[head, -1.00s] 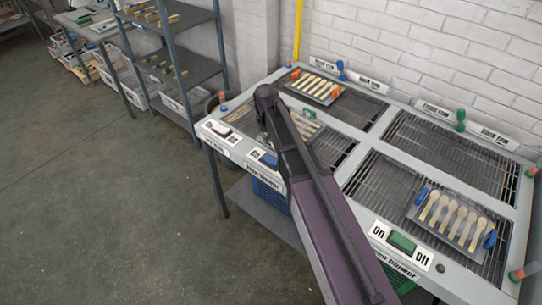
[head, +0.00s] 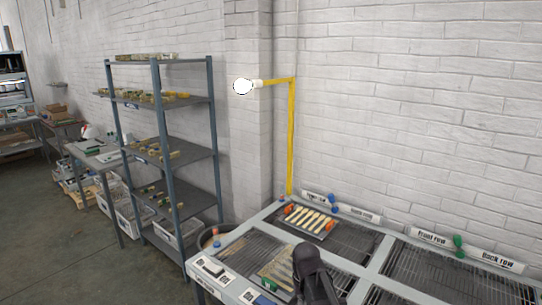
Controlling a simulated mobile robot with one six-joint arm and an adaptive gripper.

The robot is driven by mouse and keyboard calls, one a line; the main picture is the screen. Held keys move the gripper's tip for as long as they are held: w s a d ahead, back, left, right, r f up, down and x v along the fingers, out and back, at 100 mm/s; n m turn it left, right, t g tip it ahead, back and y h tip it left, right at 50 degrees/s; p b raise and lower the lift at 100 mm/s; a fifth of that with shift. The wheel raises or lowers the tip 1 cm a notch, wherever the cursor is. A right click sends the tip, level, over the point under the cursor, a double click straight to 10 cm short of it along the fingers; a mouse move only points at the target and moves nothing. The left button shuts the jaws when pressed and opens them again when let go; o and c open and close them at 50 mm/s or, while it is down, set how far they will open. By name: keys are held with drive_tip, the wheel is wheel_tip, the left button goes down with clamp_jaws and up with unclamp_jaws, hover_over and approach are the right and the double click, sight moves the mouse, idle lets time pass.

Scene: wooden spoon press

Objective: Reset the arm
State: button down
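My arm (head: 312,275) rises from the bottom edge of the head view, with its dark upper part over the front left grid of the drying table (head: 369,268). My gripper cannot be made out; the arm's end is hidden or too small to tell. A tray of wooden spoons with orange ends (head: 310,220) lies on the back left grid. More pale wooden pieces (head: 278,268) lie on the front left grid, partly behind my arm.
A metal shelf rack (head: 158,150) with small wooden items stands at the left. A yellow pipe (head: 291,135) carries a lit white bulb (head: 243,86) by the brick wall. Labelled signs (head: 466,249) and knobs line the table's back edge.

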drive_tip(key=s+d+m, duration=0.2)
drive_tip(key=s+d, duration=0.5)
drive_tip(key=s, duration=0.1)
drive_tip(key=shift+d, duration=0.3)
